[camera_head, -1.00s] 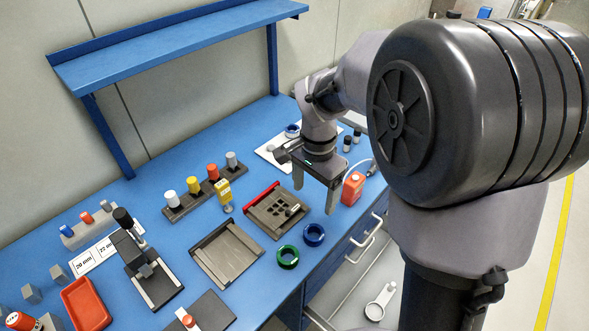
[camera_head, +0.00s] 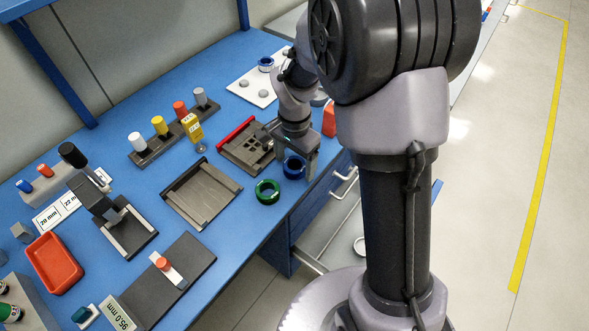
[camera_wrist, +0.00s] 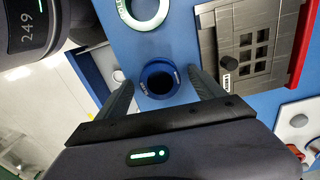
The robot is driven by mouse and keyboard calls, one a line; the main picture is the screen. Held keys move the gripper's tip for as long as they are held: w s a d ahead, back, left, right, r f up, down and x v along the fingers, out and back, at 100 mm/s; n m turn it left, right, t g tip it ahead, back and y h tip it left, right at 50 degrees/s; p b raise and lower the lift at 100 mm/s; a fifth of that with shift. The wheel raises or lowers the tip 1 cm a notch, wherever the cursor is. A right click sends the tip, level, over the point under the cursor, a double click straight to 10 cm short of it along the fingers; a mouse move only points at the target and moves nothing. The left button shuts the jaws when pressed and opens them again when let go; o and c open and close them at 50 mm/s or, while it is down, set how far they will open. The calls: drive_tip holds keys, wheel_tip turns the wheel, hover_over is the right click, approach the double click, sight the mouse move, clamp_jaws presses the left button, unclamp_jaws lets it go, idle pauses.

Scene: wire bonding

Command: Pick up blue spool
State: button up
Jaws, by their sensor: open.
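The blue spool (camera_head: 292,169) is a round ring on the blue bench near its front edge. In the wrist view the spool (camera_wrist: 158,65) shows its dark centre hole and lies between the fingers. My gripper (camera_head: 297,160) is above the spool, pointing down, and partly hides it in the head view. In the wrist view my gripper (camera_wrist: 160,78) has its fingers apart, one on each side of the spool, with nothing clamped. I cannot tell how far the fingertips are above the bench.
A green spool (camera_head: 268,191) lies left of the blue one. A dark fixture with a red bar (camera_head: 236,131) and a grey tray (camera_head: 202,192) stand nearby. Another blue-rimmed ring (camera_head: 266,64) sits on a white plate farther back. An orange-red container (camera_head: 329,120) is close on the right.

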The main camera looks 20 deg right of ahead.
drive_tip(key=c, duration=1.5)
drive_tip(key=shift+o, duration=0.2)
drive_tip(key=shift+r, duration=0.1)
